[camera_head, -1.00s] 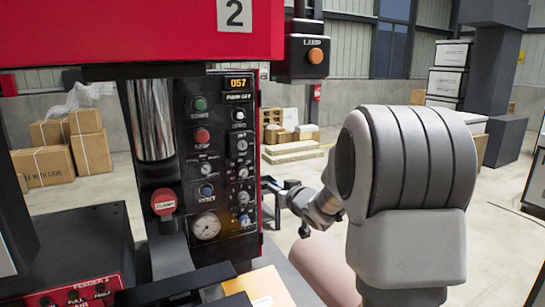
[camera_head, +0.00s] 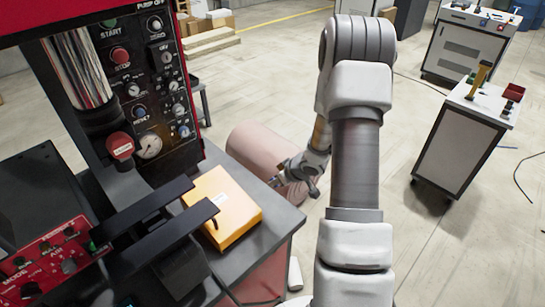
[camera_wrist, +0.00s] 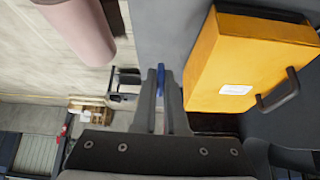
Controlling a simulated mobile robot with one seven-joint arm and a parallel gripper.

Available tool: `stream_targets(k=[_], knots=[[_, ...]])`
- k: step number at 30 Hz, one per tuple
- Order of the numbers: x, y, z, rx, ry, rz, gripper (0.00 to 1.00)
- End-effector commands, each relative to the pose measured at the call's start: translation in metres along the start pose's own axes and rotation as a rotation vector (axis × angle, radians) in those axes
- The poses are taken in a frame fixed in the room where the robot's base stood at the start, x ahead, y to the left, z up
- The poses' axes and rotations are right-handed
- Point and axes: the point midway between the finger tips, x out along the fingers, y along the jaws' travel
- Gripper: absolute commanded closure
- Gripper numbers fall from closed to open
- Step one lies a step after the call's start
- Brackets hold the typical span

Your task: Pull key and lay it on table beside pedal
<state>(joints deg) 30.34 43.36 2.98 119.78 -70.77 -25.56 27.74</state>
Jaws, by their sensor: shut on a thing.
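My gripper (camera_wrist: 160,100) is shut on a small blue key (camera_wrist: 160,77), which shows as a thin strip between the fingertips in the wrist view. Most of the key is hidden by the fingers. In the head view my gripper (camera_head: 277,181) is near the right edge of the dark table (camera_head: 265,218), to the right of a yellow block. This yellow block (camera_head: 232,193) appears to be the pedal; it has a dark handle and lies on the table. In the wrist view the yellow block (camera_wrist: 235,55) is right of the fingers, apart from them, with a pale label.
The red-and-black control panel (camera_head: 165,75) stands at upper left, with dark bars (camera_head: 150,215) in front of it. A pink cylinder (camera_head: 255,150) lies beyond the table. A white cart (camera_head: 455,150) stands at right. Bare table shows right of the yellow block.

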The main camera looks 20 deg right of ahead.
Motion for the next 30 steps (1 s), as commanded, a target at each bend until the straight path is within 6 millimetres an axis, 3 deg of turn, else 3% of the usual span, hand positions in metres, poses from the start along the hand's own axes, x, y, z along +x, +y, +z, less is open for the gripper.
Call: stream_targets(k=[6, 18, 30], knots=[[0.001, -0.004, 0.008, -0.01, -0.021, -0.005, 1.0], [-0.001, -0.003, 0.007, -0.003, -0.019, -0.005, 1.0], [0.035, -0.002, 0.033, -0.005, -0.018, -0.004, 1.0]])
